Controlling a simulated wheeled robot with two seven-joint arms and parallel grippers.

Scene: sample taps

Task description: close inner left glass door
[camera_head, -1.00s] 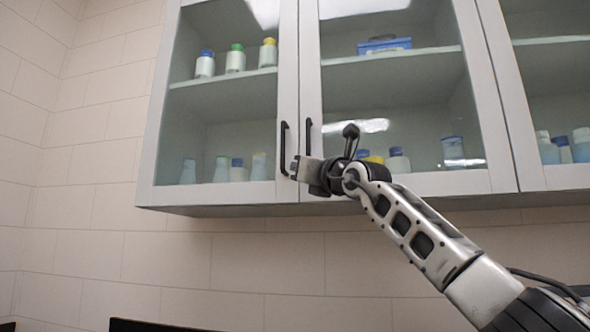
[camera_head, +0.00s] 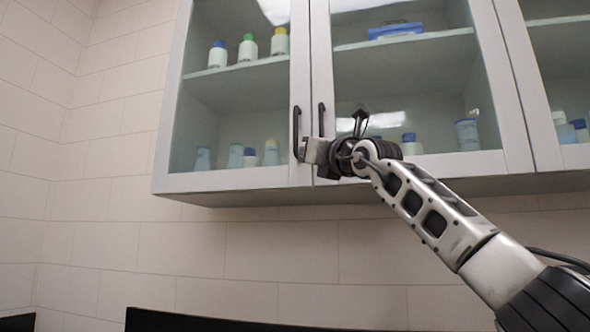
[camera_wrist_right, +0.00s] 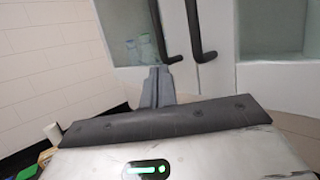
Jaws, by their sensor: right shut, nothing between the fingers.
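A wall cabinet has two neighbouring glass doors with white frames, a left door (camera_head: 232,181) and a right door (camera_head: 460,163). Their black handles, the left handle (camera_head: 296,134) and the right handle (camera_head: 321,120), stand side by side near the seam. Both doors look flush or nearly so; a small gap cannot be told. My right gripper (camera_head: 308,151) is shut and empty at the lower ends of the handles. In the right wrist view its fingertips (camera_wrist_right: 157,74) are just below the left handle (camera_wrist_right: 163,30); contact cannot be told. My left gripper is not in view.
White bottles with coloured caps (camera_head: 248,48) and a blue box (camera_head: 396,30) stand on shelves behind the glass. Another glass door (camera_head: 560,157) is at the far right. The tiled wall (camera_head: 90,130) left of the cabinet is clear. A black edge (camera_head: 215,320) shows below.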

